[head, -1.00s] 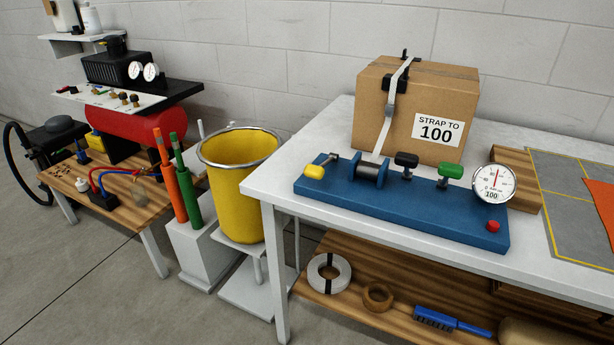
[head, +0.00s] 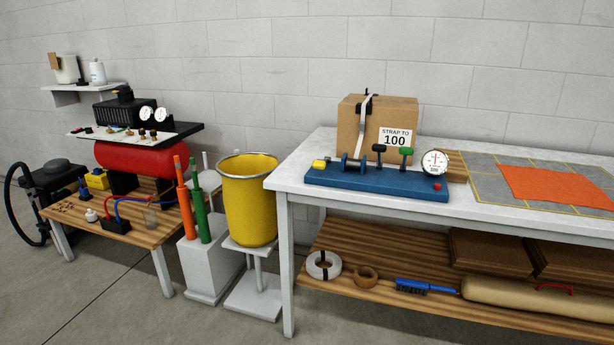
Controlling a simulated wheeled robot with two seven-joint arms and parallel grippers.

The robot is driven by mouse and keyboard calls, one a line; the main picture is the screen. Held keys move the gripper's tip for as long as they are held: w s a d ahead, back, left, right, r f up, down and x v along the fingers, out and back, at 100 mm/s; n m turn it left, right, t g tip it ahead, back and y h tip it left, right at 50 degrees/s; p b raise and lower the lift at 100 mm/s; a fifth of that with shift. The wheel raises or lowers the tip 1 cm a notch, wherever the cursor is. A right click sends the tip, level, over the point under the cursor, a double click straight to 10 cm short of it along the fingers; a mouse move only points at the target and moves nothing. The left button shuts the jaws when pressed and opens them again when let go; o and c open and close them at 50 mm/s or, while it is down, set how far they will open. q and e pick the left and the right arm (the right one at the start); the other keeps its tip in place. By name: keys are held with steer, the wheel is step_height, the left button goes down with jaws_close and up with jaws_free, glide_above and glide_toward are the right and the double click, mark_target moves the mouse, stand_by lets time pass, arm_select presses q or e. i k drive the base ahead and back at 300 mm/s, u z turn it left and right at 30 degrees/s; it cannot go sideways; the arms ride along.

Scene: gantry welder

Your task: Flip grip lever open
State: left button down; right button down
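A blue strap-tensioning base (head: 375,181) lies on the white table in front of a cardboard box (head: 353,127). On the base stand a black-topped lever (head: 379,149) and a green-topped lever (head: 406,151), both roughly upright. Which of them is the grip lever I cannot tell; neither shows a readable label. Left of them are a spool (head: 353,164) and a yellow crank knob (head: 319,164). A white strap (head: 363,117) runs from the spool area up over the box, which is labelled "STRAP TO 100". Neither of my grippers is in view.
A round gauge (head: 435,163) and red button (head: 437,186) sit at the base's right end. An orange sheet (head: 550,184) lies on a grey mat to the right. A yellow bin (head: 247,205) stands left of the white table (head: 283,180). Floor in front is clear.

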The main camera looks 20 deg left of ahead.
mark_target(316, 164)
steer(key=u, duration=0.75)
steer(key=i, duration=1.55)
steer(key=z, duration=0.7)
